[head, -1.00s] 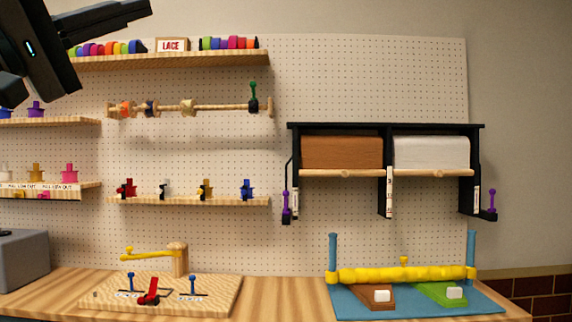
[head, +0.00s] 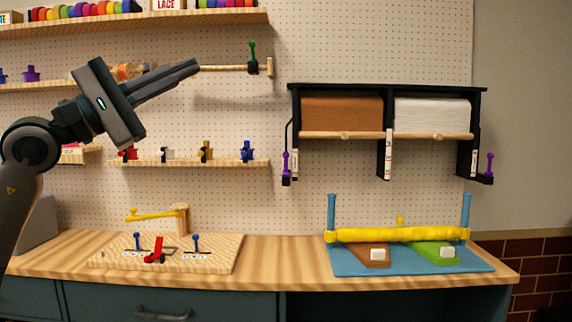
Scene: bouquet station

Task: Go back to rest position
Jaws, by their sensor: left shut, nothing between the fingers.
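My left gripper (head: 180,78) comes in from the left in the head view. Its fingers are shut, with nothing between them, and point right and slightly up. It is raised well above the wooden worktop (head: 275,262), in front of the pegboard (head: 340,55). It hides part of the wooden rod (head: 228,68) and the spools on it. My right gripper is not in view.
A black rack (head: 388,88) with brown and white paper hangs on the pegboard. Below it, a yellow roller (head: 398,235) stands on a blue base. A wooden board (head: 215,255) with small levers lies at left. The worktop between them is clear.

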